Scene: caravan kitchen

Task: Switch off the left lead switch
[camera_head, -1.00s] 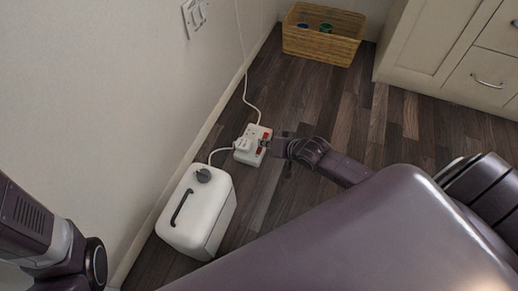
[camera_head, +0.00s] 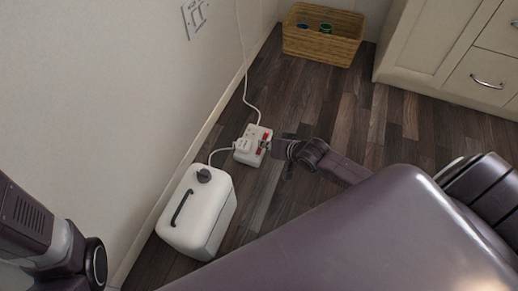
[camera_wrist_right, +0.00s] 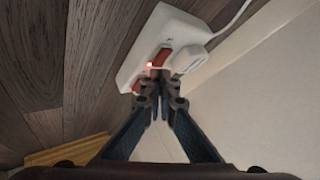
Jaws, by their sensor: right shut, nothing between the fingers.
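The white extension lead (camera_head: 242,157) lies on the floor by the wall, with red switches along its right side. In the right wrist view, one red switch (camera_wrist_right: 163,57) is beside a white plug (camera_wrist_right: 188,59) in the lead; another red switch (camera_wrist_right: 136,87) is lower left, partly behind the fingers. A small red light glows by the upper switch. My right gripper (camera_head: 269,145) is shut and empty at the switch side; its fingertips (camera_wrist_right: 156,73) overlap the lead near the switches. Contact cannot be told. My left arm shows at lower left, its gripper out of view.
A white canister-like appliance (camera_head: 198,212) with a dark knob and handle stands just in front of the lead. A wicker basket (camera_head: 322,44) is at the back, and cream cabinets (camera_head: 440,50) are at the right. Dark floor between is clear.

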